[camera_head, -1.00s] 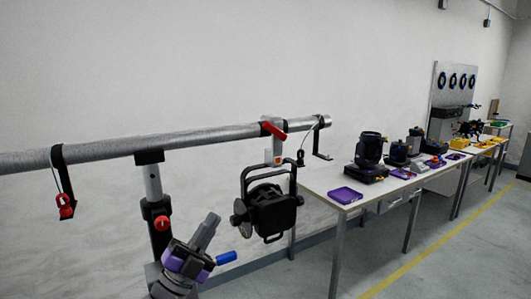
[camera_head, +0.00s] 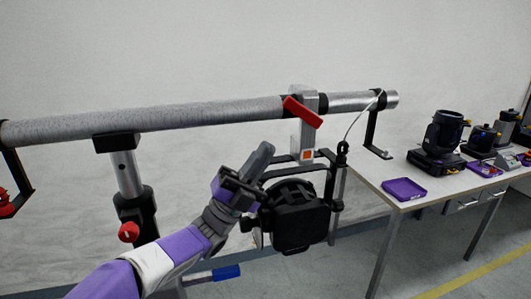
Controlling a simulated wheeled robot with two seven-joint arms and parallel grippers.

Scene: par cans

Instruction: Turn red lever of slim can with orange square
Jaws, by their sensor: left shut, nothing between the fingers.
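The slim can (camera_head: 300,222) is black and hangs in its yoke under the right part of the horizontal grey pipe (camera_head: 200,118). A grey clamp (camera_head: 307,135) holds it, with an orange square (camera_head: 307,155) on the clamp's lower part. The red lever (camera_head: 303,112) lies slanted across the clamp's front, upper left to lower right. My left gripper (camera_head: 262,155) is shut and empty. In the picture it is below and left of the red lever, apart from it, and covers the left part of the yoke. My right gripper is not in view.
A black stand with a red knob (camera_head: 129,231) supports the pipe; a blue handle (camera_head: 227,272) shows below. A white cable hangs from a black bracket (camera_head: 372,130) at the pipe's right end. A table with a purple tray (camera_head: 404,189) and a moving-head lamp (camera_head: 440,140) stands right.

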